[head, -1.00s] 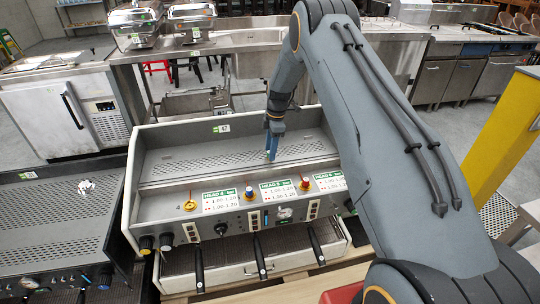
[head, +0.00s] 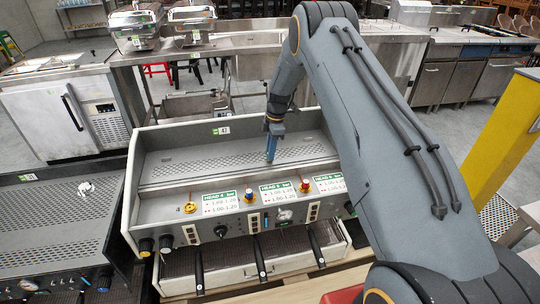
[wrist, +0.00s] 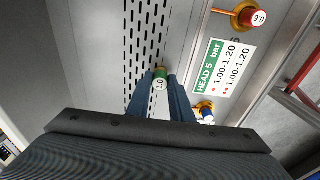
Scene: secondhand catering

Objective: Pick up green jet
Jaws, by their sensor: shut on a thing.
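The green jet (wrist: 160,76) is a small cylinder with a green side and a white end marked "1.0". It sits between the fingertips of my gripper (wrist: 165,82) in the wrist view, and the fingers are shut on it. In the head view my gripper (head: 270,157) points down at the perforated top tray of the espresso machine (head: 165,172). The jet is hidden there by the fingers. I cannot tell whether it touches the tray.
A yellow jet (head: 189,207), a blue jet (head: 249,195) and a red jet (head: 304,186) stand along the machine's front ledge beside printed "HEAD" cards (head: 221,203). A second machine (head: 62,222) stands at left. The perforated tray is otherwise clear.

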